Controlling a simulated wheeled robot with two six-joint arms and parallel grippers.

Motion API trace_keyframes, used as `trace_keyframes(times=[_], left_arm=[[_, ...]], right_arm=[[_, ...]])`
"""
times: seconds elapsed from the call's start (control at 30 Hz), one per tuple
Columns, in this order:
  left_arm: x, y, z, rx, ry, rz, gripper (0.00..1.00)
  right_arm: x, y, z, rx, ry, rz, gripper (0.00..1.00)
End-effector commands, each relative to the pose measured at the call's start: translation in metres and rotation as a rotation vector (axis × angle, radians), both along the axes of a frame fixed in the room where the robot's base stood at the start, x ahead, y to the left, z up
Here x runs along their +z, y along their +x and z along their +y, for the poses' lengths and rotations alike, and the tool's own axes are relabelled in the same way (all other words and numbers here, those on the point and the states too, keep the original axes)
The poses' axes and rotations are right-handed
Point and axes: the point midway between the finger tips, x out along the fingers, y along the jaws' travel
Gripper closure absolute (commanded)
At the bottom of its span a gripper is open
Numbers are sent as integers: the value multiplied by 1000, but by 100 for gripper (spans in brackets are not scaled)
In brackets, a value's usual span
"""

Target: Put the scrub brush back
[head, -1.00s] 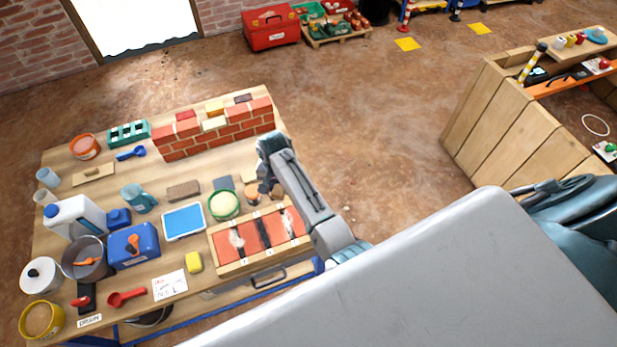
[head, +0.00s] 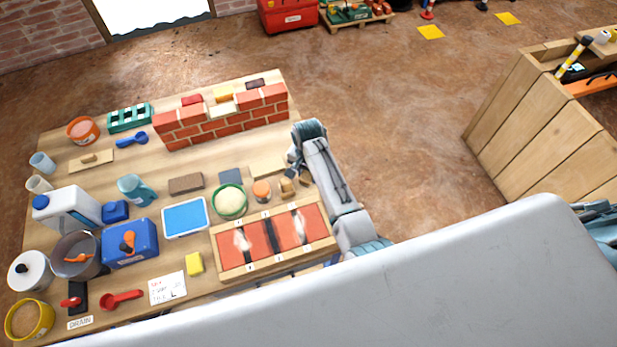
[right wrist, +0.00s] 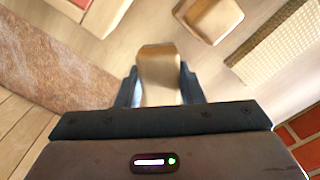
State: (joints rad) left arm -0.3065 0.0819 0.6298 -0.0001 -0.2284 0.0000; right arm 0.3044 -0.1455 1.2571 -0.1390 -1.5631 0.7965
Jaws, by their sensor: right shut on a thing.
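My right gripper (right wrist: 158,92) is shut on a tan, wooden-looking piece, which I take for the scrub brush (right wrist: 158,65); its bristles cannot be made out. In the head view the brush (head: 287,187) shows small below the gripper (head: 291,172), above the right part of the workbench (head: 160,262), just behind the tray of red brick panels (head: 272,243). I cannot tell whether it touches the bench. My left gripper is not in view.
A small orange-topped piece (head: 261,190) and a green-rimmed bowl (head: 230,201) stand left of the brush. A tan board (head: 268,166) lies behind. A low brick wall (head: 220,120) stands at the back. Open floor lies right of the bench.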

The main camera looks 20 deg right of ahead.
Motion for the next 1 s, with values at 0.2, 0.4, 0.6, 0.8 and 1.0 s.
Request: trace_keyframes(times=[0.2,0.4,0.6,0.8,1.0], left_arm=[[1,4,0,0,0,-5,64],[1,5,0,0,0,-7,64],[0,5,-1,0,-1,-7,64],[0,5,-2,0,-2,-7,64],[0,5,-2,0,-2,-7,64]], right_arm=[[-27,0,0,1,-1,1,84],[-28,0,-1,0,-1,-1,84],[-32,0,-1,0,-1,-1,64],[-31,0,0,0,-1,-1,44],[-30,0,0,0,-1,-1,44]])
